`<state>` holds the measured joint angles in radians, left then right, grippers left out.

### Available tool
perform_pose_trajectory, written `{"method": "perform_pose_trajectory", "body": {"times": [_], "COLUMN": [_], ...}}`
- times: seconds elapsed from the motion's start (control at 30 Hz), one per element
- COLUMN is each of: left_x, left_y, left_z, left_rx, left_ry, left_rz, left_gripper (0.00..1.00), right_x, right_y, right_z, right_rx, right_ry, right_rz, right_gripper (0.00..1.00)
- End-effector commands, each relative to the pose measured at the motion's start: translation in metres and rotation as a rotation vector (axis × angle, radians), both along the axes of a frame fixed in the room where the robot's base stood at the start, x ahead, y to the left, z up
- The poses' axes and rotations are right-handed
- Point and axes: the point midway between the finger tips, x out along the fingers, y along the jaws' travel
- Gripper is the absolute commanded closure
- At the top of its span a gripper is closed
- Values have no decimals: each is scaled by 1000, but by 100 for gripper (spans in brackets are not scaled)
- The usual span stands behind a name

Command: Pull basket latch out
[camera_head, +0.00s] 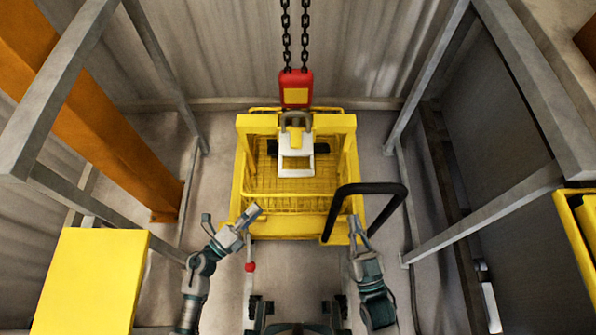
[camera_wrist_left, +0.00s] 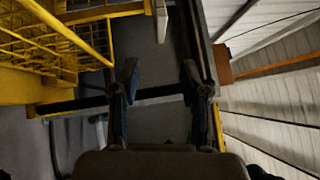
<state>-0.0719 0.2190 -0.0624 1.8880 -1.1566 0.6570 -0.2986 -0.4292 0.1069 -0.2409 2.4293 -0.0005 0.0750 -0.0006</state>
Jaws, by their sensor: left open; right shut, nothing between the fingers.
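The yellow wire basket (camera_head: 265,178) sits in the middle of the head view, under a hook and chain. A red knob (camera_head: 250,267) on a thin stem shows below its front left corner; I cannot tell whether this is the latch. A black bent handle (camera_head: 370,188) stands at its front right. My left gripper (camera_head: 231,216) is open and empty at the front left corner. In the left wrist view its fingers (camera_wrist_left: 159,82) are spread, with a dark bar behind them and the yellow basket (camera_wrist_left: 80,35) at left. My right gripper (camera_head: 359,228) is shut and empty near the black handle.
A red hoist block (camera_head: 296,88) hangs on chains above the basket. Grey frame bars (camera_head: 500,215) flank both sides. An orange beam (camera_head: 115,140) and a yellow box (camera_head: 90,280) stand at left. Bare floor (camera_head: 300,262) shows in front of the basket.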

Motion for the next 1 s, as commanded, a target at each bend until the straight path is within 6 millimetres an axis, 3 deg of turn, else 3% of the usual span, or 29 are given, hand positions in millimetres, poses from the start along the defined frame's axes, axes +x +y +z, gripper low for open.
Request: {"method": "perform_pose_trajectory", "body": {"times": [0.27,0.7,1.0], "left_x": [21,92,116], "left_y": [-26,-99,-124], "left_z": [4,17,22], "left_rx": [14,10,12], "left_ry": [-12,-9,-9], "left_rz": [-25,-22,-22], "left_gripper": [55,55,55], "right_x": [-2,-9,-16], "right_y": [0,-1,-2], "right_z": [6,20,30], "right_rx": [11,50,76], "right_ry": [-37,-156,-237], "right_rz": [-1,-2,-4], "right_gripper": [100,100,100]}}
